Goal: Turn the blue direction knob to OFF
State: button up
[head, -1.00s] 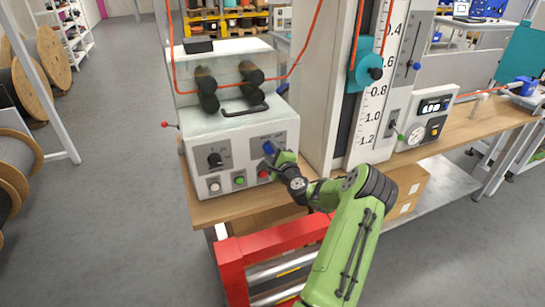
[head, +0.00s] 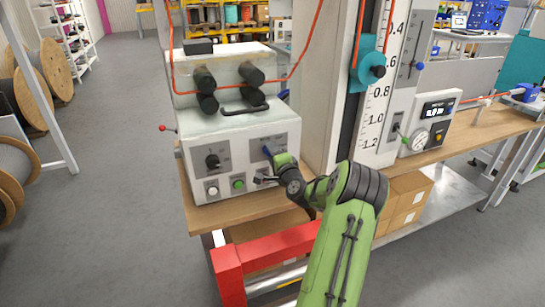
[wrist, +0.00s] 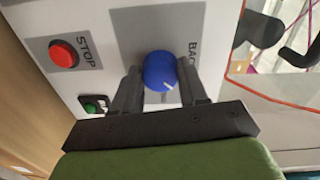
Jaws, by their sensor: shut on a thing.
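The blue direction knob (wrist: 160,71) is on the grey plate on the front of the white machine (head: 240,125). It has a white pointer line, and lettering beside it that reads in part "BAC". My gripper (wrist: 158,85) is shut on the knob, with one dark finger on each side. In the head view the knob (head: 267,152) shows at the tip of my green arm, which hides part of the panel. The rest of the lettering around the knob is hidden or too small to read.
A red STOP button (wrist: 63,54) and a green button (wrist: 92,104) are near the knob. A black knob (head: 212,161) and a white button (head: 212,190) are further left. A tall scale column (head: 372,110) stands right of the machine.

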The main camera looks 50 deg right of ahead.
jog(key=shift+f, duration=0.1)
jog(key=o, duration=1.1)
jog(key=shift+c, duration=0.2)
jog(key=b+v, duration=0.3)
jog(key=v, duration=1.2)
jog(key=shift+s+a, duration=0.2)
jog(key=shift+s, duration=0.15)
